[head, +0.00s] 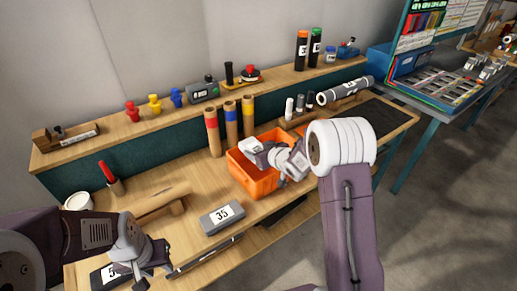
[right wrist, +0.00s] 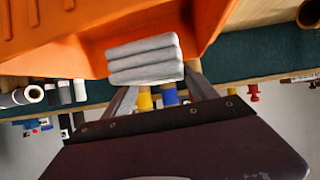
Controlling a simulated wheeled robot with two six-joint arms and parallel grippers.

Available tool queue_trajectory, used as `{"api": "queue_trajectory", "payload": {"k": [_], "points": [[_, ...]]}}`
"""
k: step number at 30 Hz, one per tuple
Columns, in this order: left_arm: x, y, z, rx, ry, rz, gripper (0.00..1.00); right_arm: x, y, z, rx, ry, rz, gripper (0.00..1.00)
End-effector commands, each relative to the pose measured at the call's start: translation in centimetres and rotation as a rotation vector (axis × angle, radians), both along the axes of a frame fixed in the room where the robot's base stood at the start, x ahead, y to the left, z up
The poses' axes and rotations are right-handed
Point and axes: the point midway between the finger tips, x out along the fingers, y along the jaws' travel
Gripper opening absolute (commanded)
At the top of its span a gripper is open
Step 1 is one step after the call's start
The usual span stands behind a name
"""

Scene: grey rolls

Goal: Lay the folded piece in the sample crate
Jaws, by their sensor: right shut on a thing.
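The orange sample crate (head: 258,186) stands on the bench, right of centre in the head view. Its orange wall also fills the upper part of the right wrist view (right wrist: 70,50). The folded piece (right wrist: 146,60) is a pale grey stack of folded layers. My right gripper (head: 268,154) is shut on it, with a finger at each side. It is over the crate's opening in the head view, where its fingertips are hard to make out. Whether the piece touches the crate floor cannot be told. My left gripper (head: 142,268) is open and empty over the bench's front left.
A grey block marked 35 (head: 222,217) lies in front of the crate. Tubes with red, blue and yellow bands (head: 231,124) stand behind it. A grey roll (head: 345,90) rests on a support to the right. A white bowl (head: 78,201) is at left.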

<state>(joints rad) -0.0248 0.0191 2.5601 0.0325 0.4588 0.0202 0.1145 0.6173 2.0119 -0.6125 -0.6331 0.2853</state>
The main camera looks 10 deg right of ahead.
Motion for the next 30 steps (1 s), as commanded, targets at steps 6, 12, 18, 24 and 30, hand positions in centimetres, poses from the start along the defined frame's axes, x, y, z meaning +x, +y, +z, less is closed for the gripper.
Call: {"api": "queue_trajectory", "payload": {"k": [6, 12, 18, 24, 30], "points": [[0.0, 0.0, -2.8, 0.000, 0.000, 0.000, 0.36, 0.0, 0.0, -3.3, -0.001, 0.001, 0.000, 0.04], [0.0, 0.0, -4.8, 0.000, 0.000, 0.000, 0.36, 0.0, 0.0, -5.7, 0.000, 0.000, 0.000, 0.04], [0.0, 0.0, -6.4, 0.000, 0.000, 0.000, 0.36, 0.0, 0.0, -7.8, 0.000, 0.001, 0.000, 0.04], [0.0, 0.0, -6.5, 0.000, 0.000, 0.000, 0.36, -0.3, 0.0, -8.6, -0.001, 0.016, 0.000, 0.04], [0.0, 0.0, -6.6, 0.000, 0.000, 0.000, 0.36, -0.3, 0.1, -8.7, -0.001, 0.018, 0.002, 0.83]]}}
